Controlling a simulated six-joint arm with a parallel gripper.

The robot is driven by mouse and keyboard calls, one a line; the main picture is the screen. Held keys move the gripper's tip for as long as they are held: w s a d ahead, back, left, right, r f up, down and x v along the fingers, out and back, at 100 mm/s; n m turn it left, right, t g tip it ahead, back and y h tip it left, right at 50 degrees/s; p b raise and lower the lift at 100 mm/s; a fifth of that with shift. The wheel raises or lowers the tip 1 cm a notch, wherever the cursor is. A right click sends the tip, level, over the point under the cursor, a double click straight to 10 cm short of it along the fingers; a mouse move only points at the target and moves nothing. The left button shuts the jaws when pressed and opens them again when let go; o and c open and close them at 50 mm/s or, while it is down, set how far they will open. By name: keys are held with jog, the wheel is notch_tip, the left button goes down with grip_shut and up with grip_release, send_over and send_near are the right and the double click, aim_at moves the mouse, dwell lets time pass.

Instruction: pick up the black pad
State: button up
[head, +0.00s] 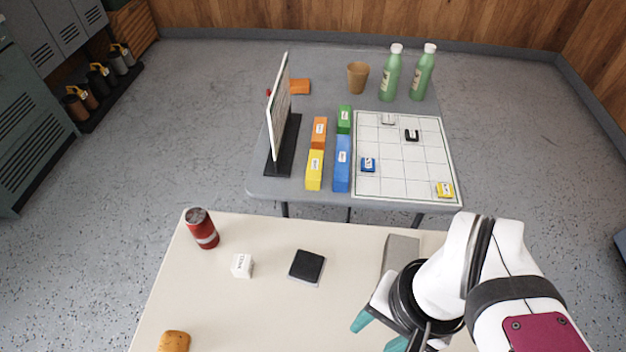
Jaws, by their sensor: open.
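The black pad (307,265) is a small dark square with a pale edge below it, lying flat on the cream table (210,309). It sits near the middle of the table's far part. My gripper (378,335) has teal fingertips and is open, to the right of the pad and nearer the camera. It is apart from the pad, and nothing shows between its fingers. My white arm covers the table's right part.
A white labelled cube (242,266) and a red can (202,229) stand left of the pad. A bread-like item (174,341) lies at front left. A grey block (401,250) is partly behind my arm. A grey table (262,187) beyond holds a grid board, coloured blocks and bottles.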

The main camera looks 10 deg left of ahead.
jog(key=shift+o, duration=0.3)
jog(key=o, duration=0.7)
jog(key=shift+o, duration=0.2)
jog(key=m+t+h, duration=0.5)
jog(key=m+t, duration=0.8)
jog(key=m, duration=2)
send_near(307, 266)
jog(key=x, duration=0.8)
jog(key=shift+w+f, duration=0.15)
jog(key=shift+w, duration=0.2)
